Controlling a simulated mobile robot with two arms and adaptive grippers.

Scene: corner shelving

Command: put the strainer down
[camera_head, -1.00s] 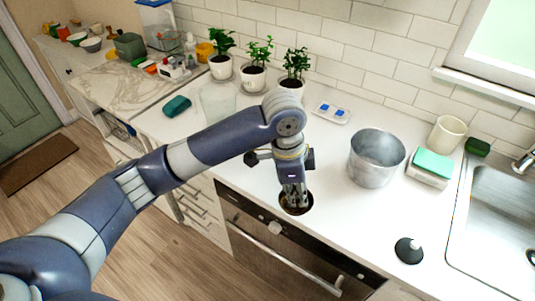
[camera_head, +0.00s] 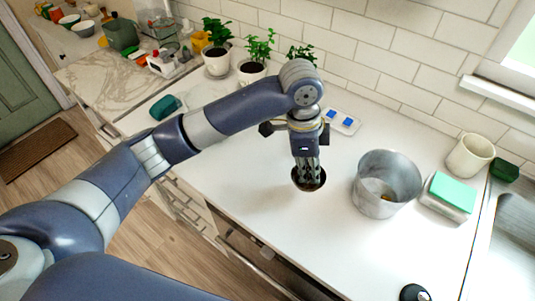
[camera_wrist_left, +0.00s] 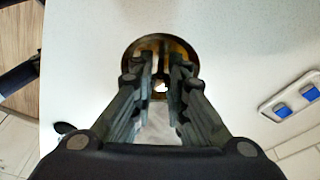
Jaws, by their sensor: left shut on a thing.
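My left gripper (camera_head: 307,168) points down over the white counter, and its fingers are shut on the strainer (camera_head: 309,187). The strainer is a small round dark piece with a brownish rim, just below the fingertips. In the left wrist view, the strainer (camera_wrist_left: 160,41) shows as a brown ring beyond the fingers of the left gripper (camera_wrist_left: 161,82), which hide part of it. It is at or very near the counter top; I cannot tell if it touches. My right gripper is not in view.
A metal pot (camera_head: 387,184) stands right of the gripper. Beyond it are a green sponge on a stand (camera_head: 450,194) and a cream cup (camera_head: 470,155). Potted plants (camera_head: 254,70) line the wall. A black knobbed item (camera_head: 413,293) lies near the front. Counter (camera_head: 300,235) in front is clear.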

